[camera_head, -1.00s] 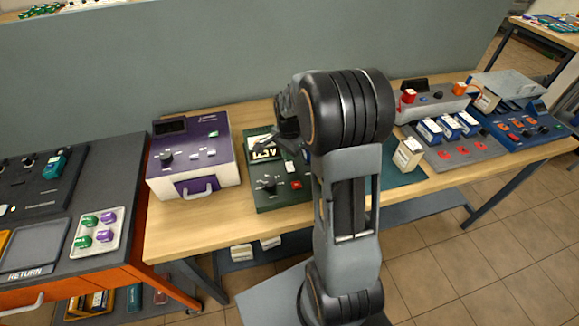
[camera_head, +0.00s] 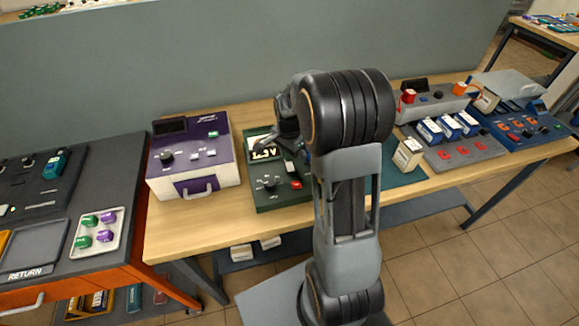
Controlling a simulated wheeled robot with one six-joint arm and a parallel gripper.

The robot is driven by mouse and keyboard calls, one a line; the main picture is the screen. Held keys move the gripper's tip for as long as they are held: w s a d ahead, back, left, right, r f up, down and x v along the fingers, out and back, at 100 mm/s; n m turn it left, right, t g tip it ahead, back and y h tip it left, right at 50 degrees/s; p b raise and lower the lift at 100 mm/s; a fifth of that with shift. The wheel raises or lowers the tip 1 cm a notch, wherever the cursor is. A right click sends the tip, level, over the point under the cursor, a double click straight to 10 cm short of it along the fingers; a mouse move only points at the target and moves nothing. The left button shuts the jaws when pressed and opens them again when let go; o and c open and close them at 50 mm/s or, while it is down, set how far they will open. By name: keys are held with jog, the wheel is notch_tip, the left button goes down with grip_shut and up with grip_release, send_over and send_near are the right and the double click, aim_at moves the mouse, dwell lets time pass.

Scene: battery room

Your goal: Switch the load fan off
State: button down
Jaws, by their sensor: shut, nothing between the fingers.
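The dark green tester box (camera_head: 262,199) stands on the wooden bench left of my arm. It has a lit white display (camera_head: 264,153), a black knob (camera_head: 269,183), a red button (camera_head: 296,184) and a small light-coloured lever or switch (camera_head: 290,168). I cannot tell which control is the load fan switch, or whether the fan runs. My gripper (camera_head: 262,146) is shut and empty, low over the upper part of this box. It covers part of the display. I cannot tell whether it touches the panel. My arm hides the right side of the box.
A purple and white unit (camera_head: 216,174) stands close on the left. A small cream box (camera_head: 408,154), a grey holder (camera_head: 462,155) with blue-and-white packs and a blue panel (camera_head: 522,128) lie to the right. A grey wall (camera_head: 200,60) rises behind the bench.

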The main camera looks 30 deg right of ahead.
jog(key=shift+f+b, duration=0.9)
jog(key=shift+f, duration=0.35)
dwell(0.8)
jog(key=shift+r, duration=0.1)
jog(key=shift+r+p, duration=2.7)
jog(key=shift+r, duration=0.8)
jog(key=shift+f, duration=0.1)
